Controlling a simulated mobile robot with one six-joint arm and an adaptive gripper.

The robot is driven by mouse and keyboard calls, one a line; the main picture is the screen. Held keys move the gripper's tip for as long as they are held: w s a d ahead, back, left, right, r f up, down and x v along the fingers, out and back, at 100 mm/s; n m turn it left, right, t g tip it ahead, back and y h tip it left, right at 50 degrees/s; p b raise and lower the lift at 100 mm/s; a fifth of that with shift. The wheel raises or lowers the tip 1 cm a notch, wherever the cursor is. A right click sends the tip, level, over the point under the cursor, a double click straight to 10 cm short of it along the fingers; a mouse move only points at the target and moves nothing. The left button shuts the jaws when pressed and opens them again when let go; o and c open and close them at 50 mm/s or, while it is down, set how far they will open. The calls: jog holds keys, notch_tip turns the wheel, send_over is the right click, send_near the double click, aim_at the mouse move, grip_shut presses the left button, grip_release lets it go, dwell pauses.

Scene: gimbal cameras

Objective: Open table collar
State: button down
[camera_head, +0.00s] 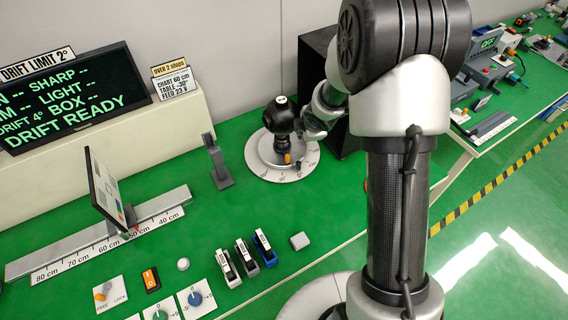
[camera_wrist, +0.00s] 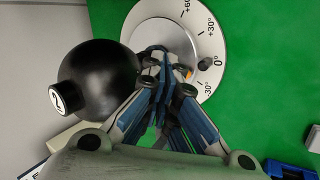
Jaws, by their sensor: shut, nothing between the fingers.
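The round white table (camera_head: 258,159) has a degree scale on its rim; it also shows in the wrist view (camera_wrist: 207,35), with the 0° and +30° marks. A black ball-shaped camera head (camera_head: 279,114) stands on it and fills the left of the wrist view (camera_wrist: 100,80). A small orange part (camera_head: 288,158), perhaps on the collar, shows low on the dark post; in the wrist view (camera_wrist: 189,73) it is mostly behind my fingers. My gripper (camera_wrist: 165,65) is shut and empty, with its tips over the table beside the ball. I cannot tell whether they touch anything.
A grey stand (camera_head: 217,163) is left of the table. A rail with a chart panel (camera_head: 104,188) lies further left. Several switches and knobs line the front edge, with a grey block (camera_head: 300,241). A black box (camera_head: 318,70) stands behind my arm.

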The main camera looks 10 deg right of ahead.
jog(key=s+a+f+n+g+h+b, duration=0.1)
jog(key=s+a+f+n+g, duration=0.25)
jog(key=s+a+n, duration=0.6)
jog(key=w+f+b, duration=0.1)
jog(key=f, duration=0.2)
jog(key=w+f+n+b, duration=0.1)
jog(key=w+f+b, duration=0.1)
jog(key=w+f+n+b, duration=0.1)
jog(key=f, duration=0.2)
jog(key=shift+w+d+f+n+g+b, duration=0.15)
jog(key=shift+w+f+n+g+b, duration=0.1)
jog(key=shift+f+b, duration=0.1)
jog(key=w+d, duration=0.1)
jog(key=w, duration=0.1)
jog(key=shift+w+d+r, duration=0.15)
jog(key=shift+w+d, duration=0.2)
jog(key=shift+w, duration=0.05)
jog(key=shift+w+d+b, duration=0.2)
jog(key=shift+w+b, duration=0.1)
jog(key=shift+w, duration=0.05)
jog(key=shift+d+r, duration=0.1)
jog(key=shift+r, duration=0.05)
